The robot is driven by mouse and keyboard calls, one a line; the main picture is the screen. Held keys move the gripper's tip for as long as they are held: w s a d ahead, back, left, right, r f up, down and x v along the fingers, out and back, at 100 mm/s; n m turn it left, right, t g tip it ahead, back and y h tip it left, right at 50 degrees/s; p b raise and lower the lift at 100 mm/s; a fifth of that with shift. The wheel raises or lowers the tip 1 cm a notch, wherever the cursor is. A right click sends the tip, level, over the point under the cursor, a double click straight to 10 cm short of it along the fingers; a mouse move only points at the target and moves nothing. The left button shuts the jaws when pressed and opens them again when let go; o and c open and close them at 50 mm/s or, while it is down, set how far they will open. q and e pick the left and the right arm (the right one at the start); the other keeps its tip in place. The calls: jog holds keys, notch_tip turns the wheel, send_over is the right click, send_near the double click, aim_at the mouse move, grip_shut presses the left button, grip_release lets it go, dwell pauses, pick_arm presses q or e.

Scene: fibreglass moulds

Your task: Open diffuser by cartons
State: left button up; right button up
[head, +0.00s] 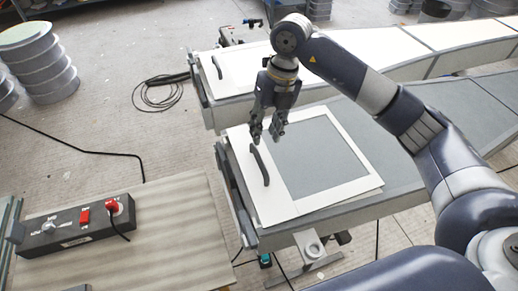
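The nearer diffuser (360,212) is a long grey body with a white-framed lid (345,190), which lies flat on its near end. A dark curved handle (260,166) is at the lid's left side. My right gripper (266,136) points down just above the handle's upper end, fingers apart with nothing between them; whether it touches the handle I cannot tell. A second diffuser (360,46) lies behind, with a white end panel and its own dark handle (217,67). No cartons are clearly seen. My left gripper is not in view.
A control box (75,228) with red switches and a cable sits on a wooden table (165,240) at lower left. Round stacked ducts (40,62) stand at upper left. A coiled dark hose (158,93) lies on the floor. Floor between is mostly clear.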

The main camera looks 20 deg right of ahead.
aim_at(259, 156)
jog(key=f+p, duration=0.1)
jog(key=f, duration=0.2)
jog(key=a+f+p, duration=0.1)
jog(key=f, duration=0.3)
jog(key=shift+s+a, duration=0.1)
jog(key=shift+a, duration=0.1)
jog(key=shift+a+f, duration=0.1)
jog(key=shift+f, duration=0.35)
grip_shut()
